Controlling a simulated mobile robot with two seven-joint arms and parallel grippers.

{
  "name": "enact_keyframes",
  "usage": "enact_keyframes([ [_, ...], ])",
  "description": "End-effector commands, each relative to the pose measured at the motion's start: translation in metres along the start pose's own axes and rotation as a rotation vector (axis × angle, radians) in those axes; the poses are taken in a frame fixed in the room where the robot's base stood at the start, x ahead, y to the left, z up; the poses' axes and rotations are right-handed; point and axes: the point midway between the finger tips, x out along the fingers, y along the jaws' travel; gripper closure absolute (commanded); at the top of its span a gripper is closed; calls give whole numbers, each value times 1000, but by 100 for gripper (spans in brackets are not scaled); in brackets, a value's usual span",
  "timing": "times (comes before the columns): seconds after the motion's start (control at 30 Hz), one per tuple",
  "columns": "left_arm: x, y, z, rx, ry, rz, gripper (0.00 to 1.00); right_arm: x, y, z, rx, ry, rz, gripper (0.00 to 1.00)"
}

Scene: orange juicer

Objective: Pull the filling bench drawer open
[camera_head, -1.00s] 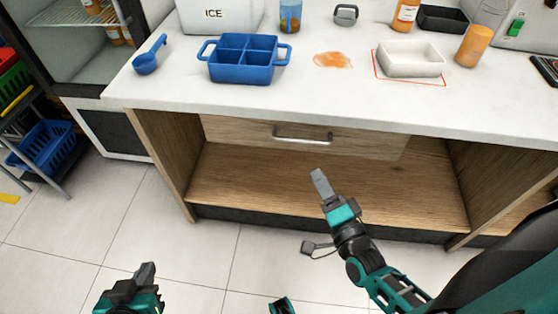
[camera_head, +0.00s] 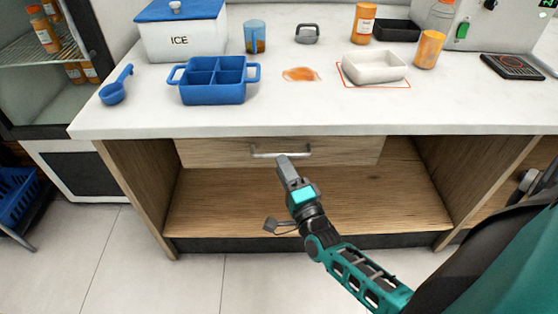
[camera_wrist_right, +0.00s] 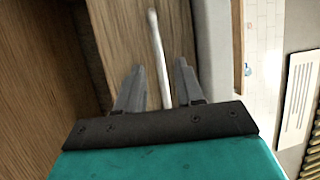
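The filling bench drawer (camera_head: 345,152) is a wooden front under the white worktop, and it looks shut. Its metal bar handle (camera_head: 262,153) runs level across the front. My right gripper (camera_head: 285,165) is at the handle, its tips overlapping the handle's middle in the head view. In the right wrist view the gripper (camera_wrist_right: 158,82) is open, and the pale handle bar (camera_wrist_right: 157,45) lies between the two fingers, apart from both. How deep the bar sits between them is hard to tell. My left gripper is out of view.
The worktop (camera_head: 300,115) overhangs just above the drawer. It carries a blue divided tray (camera_head: 213,95), a blue scoop (camera_head: 114,92), an ice box (camera_head: 180,40), a white dish (camera_head: 374,68) and an orange spill (camera_head: 300,74). An open shelf (camera_head: 330,200) lies below the drawer.

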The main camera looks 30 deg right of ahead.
Motion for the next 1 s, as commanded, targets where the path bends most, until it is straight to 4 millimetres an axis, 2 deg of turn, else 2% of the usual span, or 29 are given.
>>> enact_keyframes([
  [0.03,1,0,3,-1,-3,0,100,10,0,0,0,1,-2,63],
  [0.2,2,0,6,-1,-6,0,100,28,0,0,0,0,0,63],
  [0.6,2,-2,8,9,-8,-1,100,34,0,0,-1,0,2,64],
  [1.0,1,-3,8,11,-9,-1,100,34,0,0,-1,0,1,100],
])
